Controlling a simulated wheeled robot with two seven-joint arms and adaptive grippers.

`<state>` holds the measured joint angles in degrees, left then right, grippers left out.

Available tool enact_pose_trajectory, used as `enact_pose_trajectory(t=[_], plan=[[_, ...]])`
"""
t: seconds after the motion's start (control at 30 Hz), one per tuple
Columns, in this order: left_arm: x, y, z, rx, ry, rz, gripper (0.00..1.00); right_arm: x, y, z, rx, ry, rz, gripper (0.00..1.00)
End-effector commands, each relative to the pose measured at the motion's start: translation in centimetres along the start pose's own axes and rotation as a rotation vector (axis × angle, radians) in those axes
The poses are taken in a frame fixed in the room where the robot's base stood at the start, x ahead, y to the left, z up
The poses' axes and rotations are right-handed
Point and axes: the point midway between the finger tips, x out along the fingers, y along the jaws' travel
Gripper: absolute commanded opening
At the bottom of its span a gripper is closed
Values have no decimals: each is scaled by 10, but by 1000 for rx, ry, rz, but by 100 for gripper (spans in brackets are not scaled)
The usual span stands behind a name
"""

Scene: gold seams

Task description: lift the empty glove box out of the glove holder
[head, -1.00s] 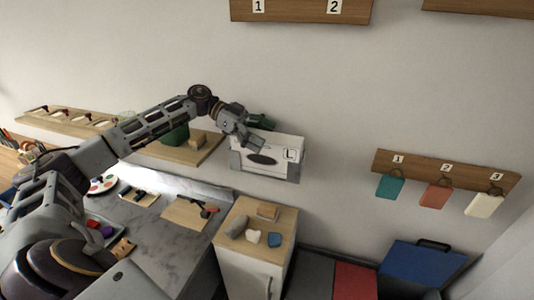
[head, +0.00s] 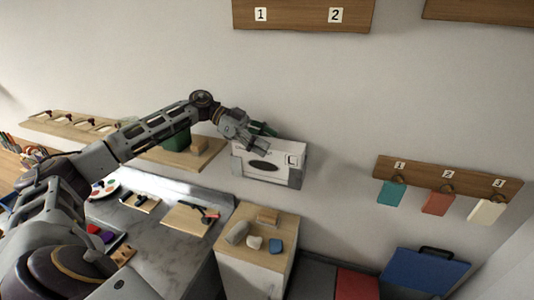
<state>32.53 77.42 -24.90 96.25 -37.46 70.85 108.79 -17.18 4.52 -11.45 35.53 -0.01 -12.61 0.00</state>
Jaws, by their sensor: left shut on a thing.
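The white glove box (head: 284,151) with a dark oval opening sits in the grey glove holder (head: 265,176) on the wall, near the middle of the head view. A small square label marks its front at the right. My left gripper (head: 262,142) is at the upper left of the box, shut on the box. Its fingers cover part of the box's top edge. The box's lower part is behind the holder's front. My right gripper is not in view.
A wooden shelf (head: 160,157) with a green box (head: 177,142) is left of the holder. A cabinet (head: 285,223) with small items stands below. A hook rail (head: 437,175) with coloured tags is at the right.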

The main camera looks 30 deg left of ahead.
Motion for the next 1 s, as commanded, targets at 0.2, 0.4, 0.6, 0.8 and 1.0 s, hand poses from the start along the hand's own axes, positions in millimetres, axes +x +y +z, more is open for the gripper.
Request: enact_pose_trajectory(t=[0.2,0.4,0.6,0.8,1.0], plan=[[3,2,3,-8,-6,9,31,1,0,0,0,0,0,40],[-3,1,-10,-6,-3,6,31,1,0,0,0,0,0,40],[-12,0,-32,-2,-1,5,30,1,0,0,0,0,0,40],[-22,0,-56,-1,-1,3,30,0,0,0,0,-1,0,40],[-30,0,-76,-1,-1,4,30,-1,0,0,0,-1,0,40]])
